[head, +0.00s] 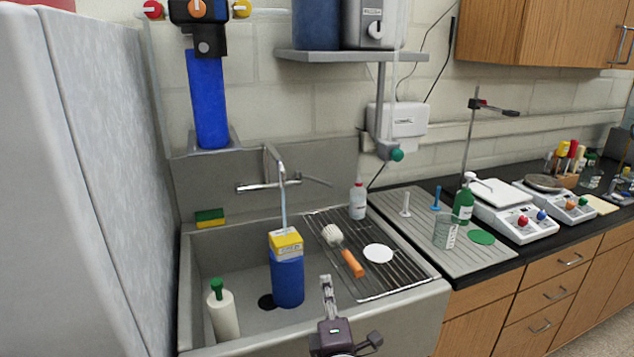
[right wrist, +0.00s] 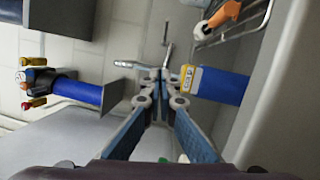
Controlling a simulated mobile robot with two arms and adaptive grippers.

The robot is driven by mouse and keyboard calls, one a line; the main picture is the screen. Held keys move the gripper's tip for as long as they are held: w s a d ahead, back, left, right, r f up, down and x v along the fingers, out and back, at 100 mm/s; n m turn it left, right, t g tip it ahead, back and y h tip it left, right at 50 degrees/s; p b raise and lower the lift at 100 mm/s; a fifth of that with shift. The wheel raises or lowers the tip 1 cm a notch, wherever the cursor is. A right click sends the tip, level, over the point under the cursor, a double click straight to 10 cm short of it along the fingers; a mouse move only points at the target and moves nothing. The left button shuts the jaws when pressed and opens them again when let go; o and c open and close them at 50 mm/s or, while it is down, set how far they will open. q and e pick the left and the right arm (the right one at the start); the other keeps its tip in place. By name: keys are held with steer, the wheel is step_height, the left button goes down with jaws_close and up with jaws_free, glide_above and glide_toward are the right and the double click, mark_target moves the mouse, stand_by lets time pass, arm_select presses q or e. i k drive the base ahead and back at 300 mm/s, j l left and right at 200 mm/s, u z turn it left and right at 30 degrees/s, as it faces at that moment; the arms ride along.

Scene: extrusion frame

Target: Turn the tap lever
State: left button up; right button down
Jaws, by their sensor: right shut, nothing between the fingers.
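The metal tap (head: 281,180) is on the back wall of the grey sink, with its spout pointing down over the basin. One lever (head: 253,187) sticks out to its left and a thin arm (head: 317,181) to its right. Parts of the tap (right wrist: 131,66) show beyond my fingers in the right wrist view. My right gripper (head: 326,283) is low in the head view, over the sink's front part, well apart from the tap. Its fingers (right wrist: 158,78) are shut together and empty. My left gripper is not in view.
A blue container with a yellow label (head: 287,275) stands in the sink (head: 240,247) under the spout. A white bottle (head: 223,315) stands at the left. A wire rack (head: 395,268) holds a brush (head: 343,252). A blue filter (head: 208,100) hangs above left.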

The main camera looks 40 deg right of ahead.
mark_target(299, 173)
steer(key=i+l, duration=0.8)
steer(key=i, duration=0.1)
